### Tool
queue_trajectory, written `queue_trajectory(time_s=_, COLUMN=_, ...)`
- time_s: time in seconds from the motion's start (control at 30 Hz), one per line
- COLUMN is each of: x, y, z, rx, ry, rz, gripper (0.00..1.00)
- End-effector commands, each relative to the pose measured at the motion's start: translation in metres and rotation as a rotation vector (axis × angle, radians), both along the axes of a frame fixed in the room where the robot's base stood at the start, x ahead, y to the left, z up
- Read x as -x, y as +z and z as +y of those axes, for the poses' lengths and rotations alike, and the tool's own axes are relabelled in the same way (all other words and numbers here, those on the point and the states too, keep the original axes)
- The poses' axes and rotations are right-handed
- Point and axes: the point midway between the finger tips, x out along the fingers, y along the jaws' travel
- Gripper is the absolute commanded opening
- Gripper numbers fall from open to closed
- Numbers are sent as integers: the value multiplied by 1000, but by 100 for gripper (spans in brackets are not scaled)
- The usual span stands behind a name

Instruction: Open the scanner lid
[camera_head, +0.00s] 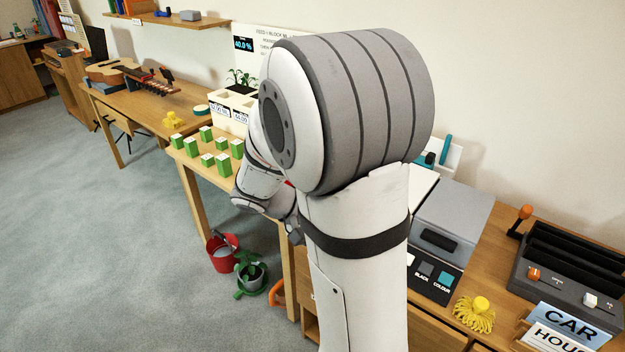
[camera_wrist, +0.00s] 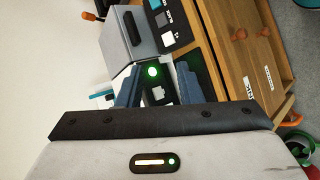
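The scanner (camera_head: 450,215) is a grey box on the wooden counter, right of my arm in the head view. Its grey lid has a black handle (camera_head: 437,240) at the front and looks shut. A dark panel (camera_head: 430,275) with BLACK and COLOUR buttons lies in front. In the wrist view the scanner (camera_wrist: 153,38) is at the top, tilted, with its handle (camera_wrist: 132,28) beyond my fingers. My gripper (camera_wrist: 158,84) has its two blue-grey fingers apart, with no held object visible between them. In the head view my arm hides most of the gripper.
A yellow tasselled object (camera_head: 474,314) sits right of the button panel. Green blocks (camera_head: 208,145) stand on the left table.

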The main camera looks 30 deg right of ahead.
Motion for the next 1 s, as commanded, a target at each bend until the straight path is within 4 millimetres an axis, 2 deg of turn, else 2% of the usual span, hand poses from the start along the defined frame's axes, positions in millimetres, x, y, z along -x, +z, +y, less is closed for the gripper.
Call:
queue_trajectory(time_s=0.03, x=-13, y=-18, z=-13, rx=91, ry=10, rz=27, gripper=33)
queue_trajectory(time_s=0.2, x=-63, y=-46, z=-46, rx=384, ry=93, rz=24, gripper=33)
queue_trajectory(time_s=0.3, x=-90, y=-63, z=-56, rx=512, ry=159, rz=-4, gripper=33)
queue_trajectory(time_s=0.43, x=-115, y=-79, z=-62, rx=616, ry=231, rz=-44, gripper=33)
queue_trajectory(time_s=0.53, x=-126, y=-86, z=-63, rx=656, ry=264, rz=-67, gripper=33)
queue_trajectory(time_s=0.67, x=-130, y=-87, z=-72, rx=673, ry=278, rz=-78, gripper=33)
queue_trajectory(time_s=1.0, x=-130, y=-86, z=-124, rx=672, ry=275, rz=-78, gripper=33)
